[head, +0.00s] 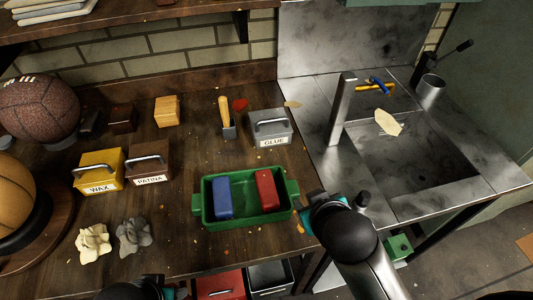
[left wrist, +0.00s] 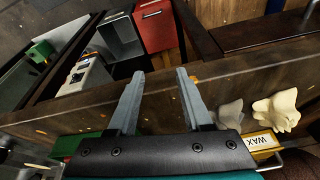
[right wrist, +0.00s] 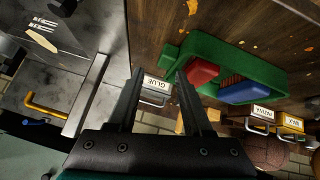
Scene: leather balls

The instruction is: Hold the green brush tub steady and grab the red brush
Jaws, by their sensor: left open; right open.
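The green tub (head: 245,223) stands on the wooden bench. A blue brush (head: 223,197) lies in its left half and the red brush (head: 267,189) in its right half. My right gripper (head: 304,214) is open, close to the tub's right end; contact cannot be told. In the right wrist view the tub (right wrist: 215,48), red brush (right wrist: 200,72) and blue brush (right wrist: 252,92) show beyond the right finger, with nothing between the fingers (right wrist: 158,78). My left gripper is open and empty in the left wrist view (left wrist: 160,76), near the bench's front edge.
A grey GLUE box (head: 270,132) and a wood-handled tool (head: 226,117) stand behind the tub. WAX (head: 98,174) and PATINA (head: 148,166) boxes and crumpled rags (head: 134,236) are left. A metal sink (head: 430,150) lies right. Balls stand far left.

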